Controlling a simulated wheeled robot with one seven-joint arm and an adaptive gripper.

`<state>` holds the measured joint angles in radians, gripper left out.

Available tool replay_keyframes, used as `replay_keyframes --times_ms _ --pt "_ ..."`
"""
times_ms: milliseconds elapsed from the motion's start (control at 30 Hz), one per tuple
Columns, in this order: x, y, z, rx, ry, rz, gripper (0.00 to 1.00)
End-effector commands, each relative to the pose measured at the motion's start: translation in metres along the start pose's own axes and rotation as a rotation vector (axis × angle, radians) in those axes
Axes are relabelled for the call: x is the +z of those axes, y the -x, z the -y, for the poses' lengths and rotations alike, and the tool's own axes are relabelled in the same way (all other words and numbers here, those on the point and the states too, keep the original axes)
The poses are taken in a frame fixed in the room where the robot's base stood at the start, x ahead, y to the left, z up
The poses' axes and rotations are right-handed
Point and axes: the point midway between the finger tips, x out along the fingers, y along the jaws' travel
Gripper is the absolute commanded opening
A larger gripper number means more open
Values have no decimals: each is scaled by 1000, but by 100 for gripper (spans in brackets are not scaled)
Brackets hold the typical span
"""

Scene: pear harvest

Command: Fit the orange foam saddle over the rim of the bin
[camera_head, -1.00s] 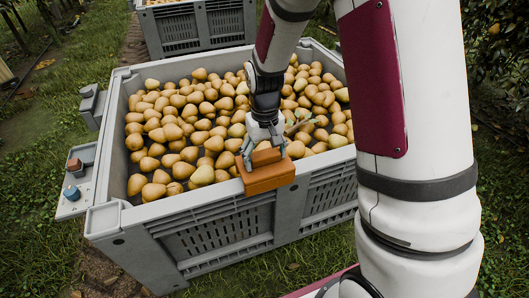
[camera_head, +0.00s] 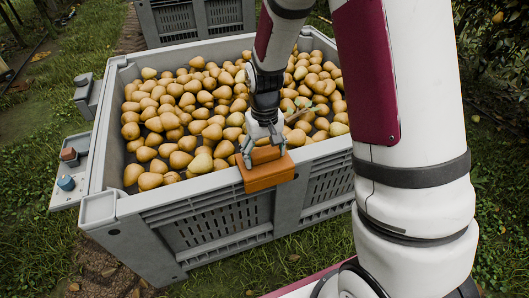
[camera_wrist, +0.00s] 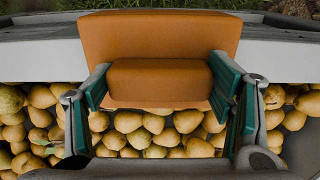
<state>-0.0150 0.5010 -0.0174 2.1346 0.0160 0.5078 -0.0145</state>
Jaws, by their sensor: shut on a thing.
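The orange foam saddle (camera_head: 268,176) is at the near rim of the grey bin (camera_head: 215,182). Its broad body covers a stretch of that rim, and its front face hangs on the outer side. My gripper (camera_head: 262,152) comes from above and is shut on the saddle's raised block, as the wrist view also shows (camera_wrist: 160,85). There a green-padded finger presses each end of the block. The saddle (camera_wrist: 160,32) lies roughly in line with the grey rim (camera_wrist: 45,58) on both sides. Its underside is hidden, so I cannot tell whether it sits fully down.
Many pears (camera_head: 185,130) fill the bin just behind the saddle. A side shelf with a blue knob (camera_head: 66,183) and a brown block is on the bin's left. A second grey bin (camera_head: 190,18) stands behind. Grass surrounds the bin.

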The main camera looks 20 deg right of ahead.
Motion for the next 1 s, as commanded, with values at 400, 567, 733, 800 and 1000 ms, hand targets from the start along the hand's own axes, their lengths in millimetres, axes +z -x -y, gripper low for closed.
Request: replay_keyframes --times_ms 400,567,733,800,1000 --pt "0 -3 0 0 0 0 46" --pt "0 -5 0 0 0 0 46" --pt "0 -6 0 0 0 0 46" --pt "0 -6 0 0 0 0 46" --pt "0 -6 0 0 0 0 92"
